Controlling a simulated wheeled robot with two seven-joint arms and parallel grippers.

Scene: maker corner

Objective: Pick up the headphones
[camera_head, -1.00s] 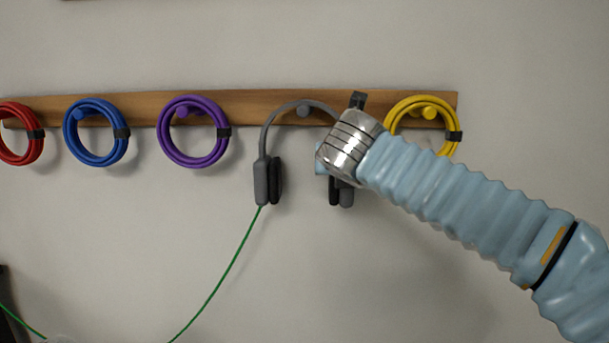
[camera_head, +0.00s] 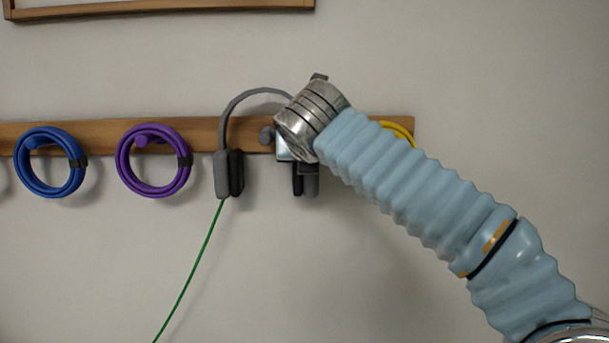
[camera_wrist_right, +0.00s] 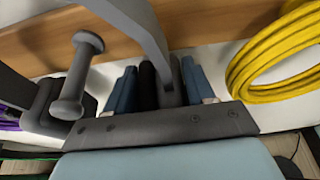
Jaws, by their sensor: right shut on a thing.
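The grey headphones (camera_head: 222,172) are at the wooden rail, with the headband arched above a grey peg (camera_head: 267,135) and clear of it. A green cable (camera_head: 190,265) hangs from the left ear cup. My right gripper (camera_head: 291,152) is on the right side of the headphones, and my wrist hides part of the headband there. In the right wrist view the blue fingers (camera_wrist_right: 158,88) are shut on the headphones (camera_wrist_right: 150,30) near the right ear cup, and the bare peg (camera_wrist_right: 78,80) stands to the left. My left gripper is not in view.
The wooden rail (camera_head: 90,135) holds a blue coil (camera_head: 30,178), a purple coil (camera_head: 125,175) and a yellow coil (camera_head: 402,131) partly behind my right arm. The yellow coil (camera_wrist_right: 270,60) is close to the fingers. A wooden frame (camera_head: 170,10) is above. The wall below the rail is clear.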

